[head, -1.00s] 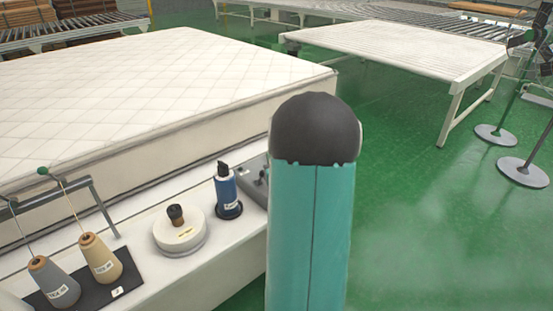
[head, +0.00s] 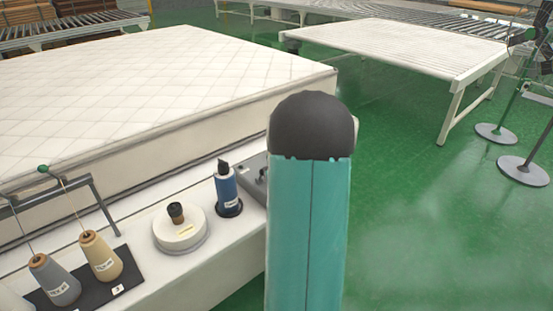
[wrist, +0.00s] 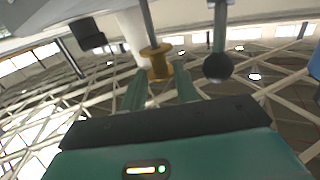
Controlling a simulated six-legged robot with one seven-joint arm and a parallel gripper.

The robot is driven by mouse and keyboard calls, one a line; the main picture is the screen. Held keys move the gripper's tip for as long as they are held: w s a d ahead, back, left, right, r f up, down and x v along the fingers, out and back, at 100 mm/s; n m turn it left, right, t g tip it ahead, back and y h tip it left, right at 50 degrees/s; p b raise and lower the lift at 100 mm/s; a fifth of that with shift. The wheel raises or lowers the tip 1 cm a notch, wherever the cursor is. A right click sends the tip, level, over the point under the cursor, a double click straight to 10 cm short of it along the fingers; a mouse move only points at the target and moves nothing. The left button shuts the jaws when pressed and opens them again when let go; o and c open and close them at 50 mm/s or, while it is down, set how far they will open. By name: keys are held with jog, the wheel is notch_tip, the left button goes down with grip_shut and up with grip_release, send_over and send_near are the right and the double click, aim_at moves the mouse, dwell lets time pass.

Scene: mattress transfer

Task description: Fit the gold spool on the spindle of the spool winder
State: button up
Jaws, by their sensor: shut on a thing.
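In the wrist view the gold spool (wrist: 157,63) is between the tips of my two teal fingers, and my gripper (wrist: 160,82) is shut on it. A thin grey rod (wrist: 148,20), perhaps the spindle, meets the spool's end from the top of the picture. I cannot tell whether it enters the spool. Another grey rod with a dark ball end (wrist: 218,66) is right of the spool. In the head view my teal arm hides my gripper and the spool. A grey box (head: 254,176), possibly part of the winder, is partly hidden behind my arm.
A pale bench holds a grey cone (head: 54,279), a tan cone (head: 100,257), a round white base (head: 180,233) and a blue thread spool (head: 226,188). Behind it lies a white mattress (head: 150,90). Green floor (head: 420,220) is clear at right, before a slatted table (head: 400,52).

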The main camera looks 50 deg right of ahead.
jog(key=shift+f, duration=2.35)
jog(key=o, duration=1)
jog(key=shift+o, duration=0.2)
